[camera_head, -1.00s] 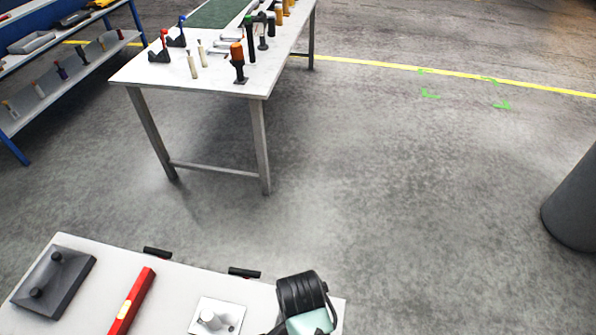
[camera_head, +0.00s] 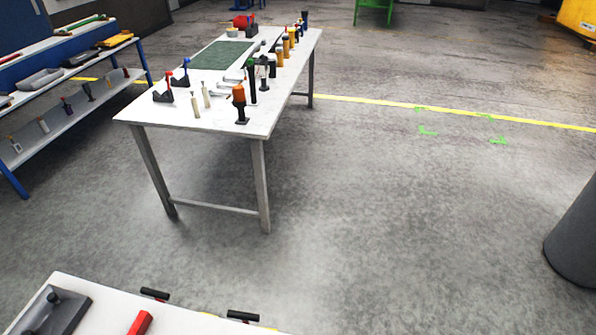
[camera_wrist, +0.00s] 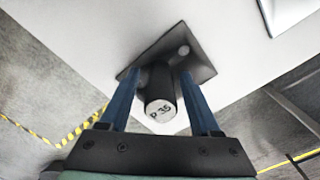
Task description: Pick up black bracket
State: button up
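In the wrist view, a black bracket (camera_wrist: 193,68) shows as a dark square plate with a round post standing up from it. The post's pale end face reads "P-35", and a small round knob sits near the plate's far corner. My gripper (camera_wrist: 160,80) has its two blue fingers on either side of the post, with narrow gaps showing. It looks open around the post. The fingertips' exact contact is hard to see. My gripper and this bracket are not visible in the head view.
The near white table (camera_head: 75,286) carries a dark grey plate with knobs (camera_head: 45,312) and a red bar (camera_head: 140,322). Another white table (camera_head: 190,112) with several tools stands beyond. A blue shelf is at left, a grey column (camera_head: 575,240) at right. Open floor lies between.

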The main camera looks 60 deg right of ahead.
grip_shut()
dwell(1.2)
